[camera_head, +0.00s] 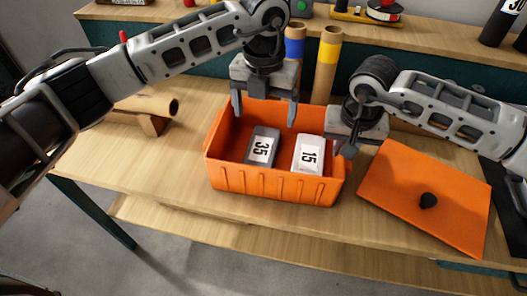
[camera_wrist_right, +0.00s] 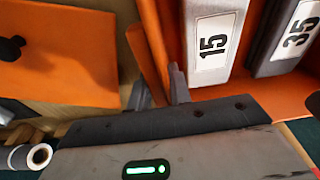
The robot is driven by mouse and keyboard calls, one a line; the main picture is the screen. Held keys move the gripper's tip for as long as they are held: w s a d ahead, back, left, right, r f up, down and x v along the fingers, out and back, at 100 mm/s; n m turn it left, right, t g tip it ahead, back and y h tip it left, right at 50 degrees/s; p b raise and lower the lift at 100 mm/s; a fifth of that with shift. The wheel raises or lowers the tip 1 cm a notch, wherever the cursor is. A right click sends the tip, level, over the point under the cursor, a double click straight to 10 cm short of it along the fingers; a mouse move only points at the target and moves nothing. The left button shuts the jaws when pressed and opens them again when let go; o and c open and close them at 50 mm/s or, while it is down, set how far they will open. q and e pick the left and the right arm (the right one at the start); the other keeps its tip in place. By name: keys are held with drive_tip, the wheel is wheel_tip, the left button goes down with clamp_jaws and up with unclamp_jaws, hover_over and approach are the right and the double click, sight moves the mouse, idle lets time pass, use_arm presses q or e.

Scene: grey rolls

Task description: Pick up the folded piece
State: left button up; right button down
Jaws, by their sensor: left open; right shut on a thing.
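An orange open box (camera_head: 262,182) stands on the wooden table. Inside lie a dark grey piece labelled 35 (camera_head: 250,158) and a pale piece labelled 15 (camera_head: 309,155). Both also show in the right wrist view, the 15 piece (camera_wrist_right: 211,66) nearer than the 35 piece (camera_wrist_right: 265,62). I cannot tell which is the folded one. My left gripper (camera_head: 264,113) is open and empty, pointing down above the back of the box. My right gripper (camera_head: 345,148) is shut on the box's right wall; its fingers (camera_wrist_right: 159,90) show either side of the orange wall.
An orange lid (camera_head: 425,190) with a black knob lies right of the box. Tubes with yellow (camera_head: 326,60) and blue (camera_head: 294,55) bands stand behind it. A brown roll (camera_head: 150,105) lies on a wooden block at left. The table's front edge is close before the box.

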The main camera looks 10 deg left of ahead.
use_arm(q)
hover_over(261, 149)
drive_tip(key=shift+n, duration=0.4)
drive_tip(key=f, duration=0.6)
drive_tip(key=shift+w+d+f, duration=0.25)
drive_tip(key=shift+f, duration=0.1)
use_arm(e)
drive_tip(key=shift+r, duration=0.1)
use_arm(q)
drive_tip(key=f, duration=0.5)
drive_tip(key=shift+s+a+f, duration=0.1)
drive_tip(key=shift+s+a, duration=0.15)
drive_tip(key=c, duration=1.1)
drive_tip(key=shift+c, duration=0.2)
wheel_tip(261, 149, up, 18)
use_arm(e)
drive_tip(key=c, duration=1.2)
unclamp_jaws()
